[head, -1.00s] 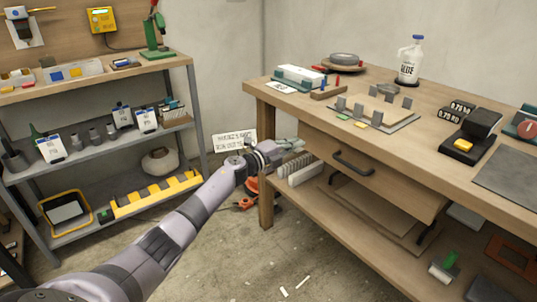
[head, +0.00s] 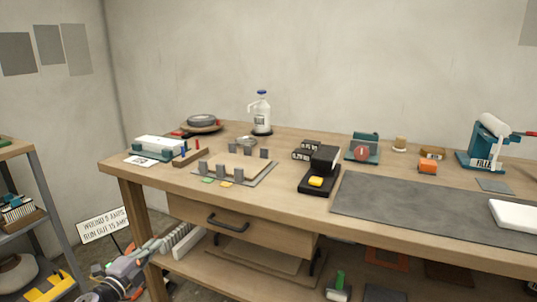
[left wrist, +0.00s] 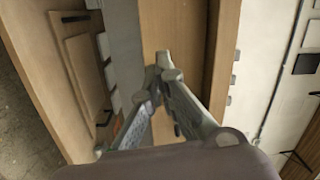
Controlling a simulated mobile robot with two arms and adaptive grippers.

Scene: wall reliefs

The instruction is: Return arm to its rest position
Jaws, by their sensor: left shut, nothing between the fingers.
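My left gripper (head: 170,240) shows low at the left in the head view, beside the left front leg of the workbench (head: 180,184). Part of my left arm shows below it, cut off by the frame's bottom edge. In the left wrist view the gripper's fingers (left wrist: 163,66) meet at their tips, with nothing between them. Wooden edges of furniture lie beyond the fingertips there. I cannot tell whether the gripper touches the bench. My right gripper is in neither view.
The drawer with a dark handle (head: 228,222) is right of my gripper, under the benchtop. White upright panels (head: 187,240) stand on the lower shelf close to it. A lettered sign (head: 103,225) is behind it. A metal shelf unit (head: 50,210) stands at the left edge.

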